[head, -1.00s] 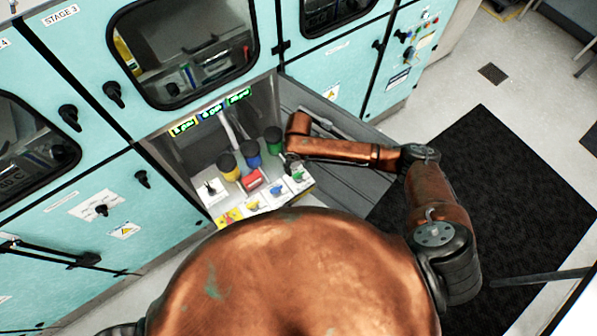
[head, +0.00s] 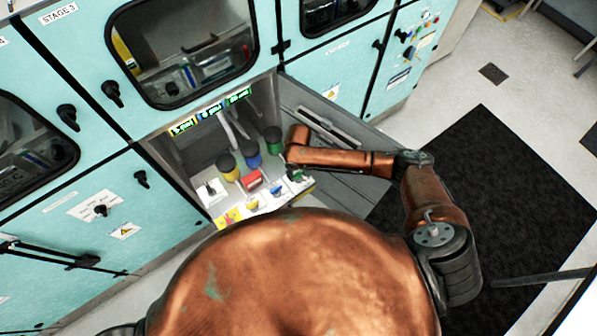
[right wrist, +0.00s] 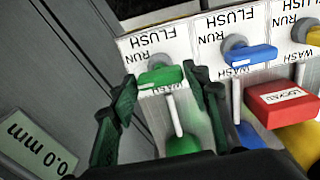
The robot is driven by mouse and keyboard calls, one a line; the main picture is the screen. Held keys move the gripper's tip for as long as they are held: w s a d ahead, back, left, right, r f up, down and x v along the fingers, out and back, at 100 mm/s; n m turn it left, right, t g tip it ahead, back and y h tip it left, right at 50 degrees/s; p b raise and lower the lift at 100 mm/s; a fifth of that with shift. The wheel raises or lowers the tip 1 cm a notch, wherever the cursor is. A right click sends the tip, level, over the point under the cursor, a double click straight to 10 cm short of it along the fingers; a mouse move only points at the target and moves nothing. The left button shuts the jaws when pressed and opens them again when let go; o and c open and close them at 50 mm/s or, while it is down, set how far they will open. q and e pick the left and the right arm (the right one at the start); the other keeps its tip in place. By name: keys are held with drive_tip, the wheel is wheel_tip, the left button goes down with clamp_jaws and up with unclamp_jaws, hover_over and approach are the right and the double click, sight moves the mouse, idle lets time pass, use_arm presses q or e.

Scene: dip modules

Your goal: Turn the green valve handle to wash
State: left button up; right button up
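The green valve handle (right wrist: 160,77) sits on a white plate marked FLUSH, RUN and WASH. In the right wrist view it lies crosswise between the fingers of my right gripper (right wrist: 162,84). The fingers are apart, one on each side of the handle, with the right finger close to its end; I cannot tell whether they touch. In the head view my right gripper (head: 295,174) is small and dark, and covers most of the green handle. My left gripper is out of view.
A blue handle (right wrist: 250,55) is beside the green one, with a red block (right wrist: 283,103) nearby. An open grey drawer panel (head: 335,125) is on the right.

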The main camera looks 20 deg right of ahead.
drive_tip(key=c, duration=0.7)
drive_tip(key=n+p, duration=0.2)
drive_tip(key=n, duration=0.1)
drive_tip(key=shift+r+p, duration=0.15)
drive_tip(key=shift+p, duration=0.2)
drive_tip(key=n+p, duration=0.2)
drive_tip(key=n, duration=0.2)
drive_tip(key=n+p, duration=0.1)
drive_tip(key=n, duration=0.4)
drive_tip(key=shift+n+p, duration=0.4)
drive_tip(key=shift+n, duration=2.6)
